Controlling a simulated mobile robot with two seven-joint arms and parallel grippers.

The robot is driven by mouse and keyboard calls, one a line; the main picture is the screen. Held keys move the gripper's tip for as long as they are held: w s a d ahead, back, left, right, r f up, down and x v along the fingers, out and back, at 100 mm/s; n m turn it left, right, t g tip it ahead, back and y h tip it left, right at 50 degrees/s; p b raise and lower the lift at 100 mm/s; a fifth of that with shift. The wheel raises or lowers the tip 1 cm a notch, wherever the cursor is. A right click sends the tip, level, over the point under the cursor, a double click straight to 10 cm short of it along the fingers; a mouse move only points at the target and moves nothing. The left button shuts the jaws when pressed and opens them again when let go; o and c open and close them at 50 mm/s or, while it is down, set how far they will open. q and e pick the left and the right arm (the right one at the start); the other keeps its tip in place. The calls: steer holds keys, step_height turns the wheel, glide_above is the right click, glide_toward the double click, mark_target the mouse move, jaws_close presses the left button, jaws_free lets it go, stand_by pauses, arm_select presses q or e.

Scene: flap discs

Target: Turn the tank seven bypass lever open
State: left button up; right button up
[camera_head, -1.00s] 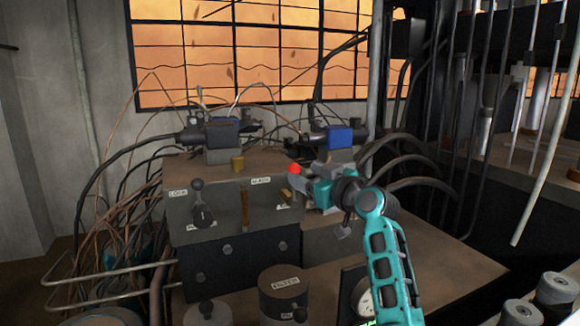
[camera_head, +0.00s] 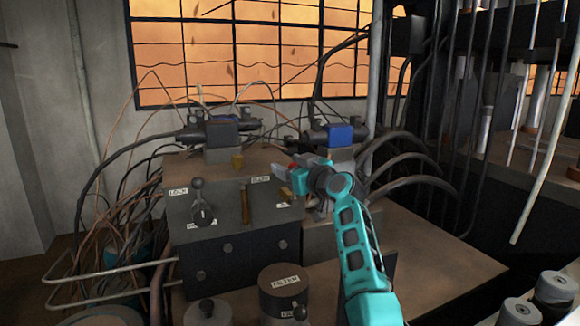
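A grey valve box (camera_head: 222,225) stands on the bench and bears small white labels, too small to read surely. A black-knobbed lever (camera_head: 198,186) stands upright at its left. A brass upright lever or bar (camera_head: 245,206) is in the middle of its front, and a brass piece (camera_head: 287,194) is at its right. A red knob (camera_head: 291,166) shows beside my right gripper (camera_head: 279,172), mostly hidden by it. The gripper is at the box's upper right edge, fingers pointing left; whether they touch or hold the knob is unclear. My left gripper is out of view.
A dark labelled filter canister (camera_head: 284,293) stands in front. Cables crowd the left. Bare bench (camera_head: 430,265) lies to the right.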

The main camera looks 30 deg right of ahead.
jaws_close()
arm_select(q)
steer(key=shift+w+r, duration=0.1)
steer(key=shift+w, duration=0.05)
